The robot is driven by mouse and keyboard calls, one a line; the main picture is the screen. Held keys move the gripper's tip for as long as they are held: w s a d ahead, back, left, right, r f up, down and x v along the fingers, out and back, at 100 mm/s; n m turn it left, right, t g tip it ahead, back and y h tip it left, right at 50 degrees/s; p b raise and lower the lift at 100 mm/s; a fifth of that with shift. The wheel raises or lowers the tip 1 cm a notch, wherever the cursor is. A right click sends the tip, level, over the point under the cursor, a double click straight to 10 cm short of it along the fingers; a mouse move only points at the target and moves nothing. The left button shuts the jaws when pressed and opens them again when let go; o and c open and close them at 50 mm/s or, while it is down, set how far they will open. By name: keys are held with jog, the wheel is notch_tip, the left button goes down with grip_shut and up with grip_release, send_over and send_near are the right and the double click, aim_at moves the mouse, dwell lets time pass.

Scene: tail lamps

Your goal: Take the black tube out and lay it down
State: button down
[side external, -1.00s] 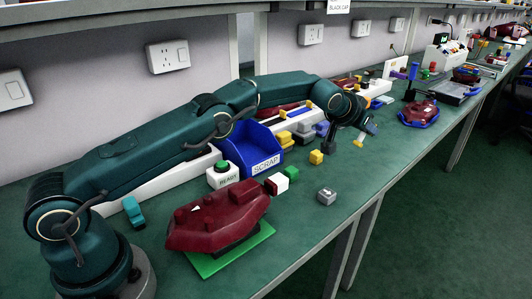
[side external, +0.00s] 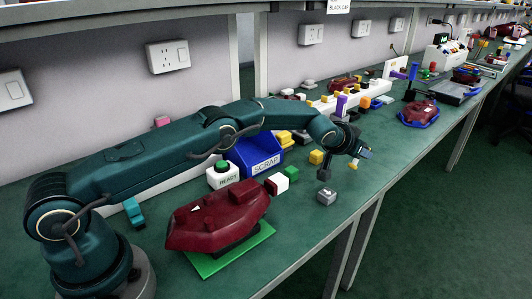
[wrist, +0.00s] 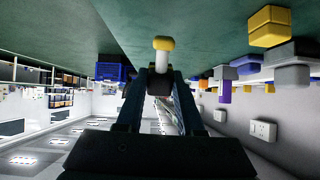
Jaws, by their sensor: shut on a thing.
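My gripper (side external: 351,153) hangs above the green bench, past the yellow block. In the wrist view my gripper (wrist: 160,74) has its two fingers closed on a small piece. I take this for the black tube (wrist: 159,86): a dark body between the fingertips, with a pale neck and a yellow end sticking out beyond them. In the side view only its pale and yellow end (side external: 353,166) shows clearly, tilted downward and apparently clear of the bench. The rest of it is hidden by the fingers.
A grey block (side external: 326,196) and a yellow block (side external: 317,157) lie near my gripper. The blue SCRAP bin (side external: 259,158), READY button box (side external: 223,175) and dark red lamp (side external: 218,217) stand to the left. Bench right of my gripper is bare.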

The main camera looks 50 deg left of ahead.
jog(key=shift+f, duration=0.35)
jog(key=shift+c, duration=2.3)
grip_release()
jog(key=shift+s+r, duration=0.4)
jog(key=shift+s, duration=0.05)
jog(key=shift+v, duration=2)
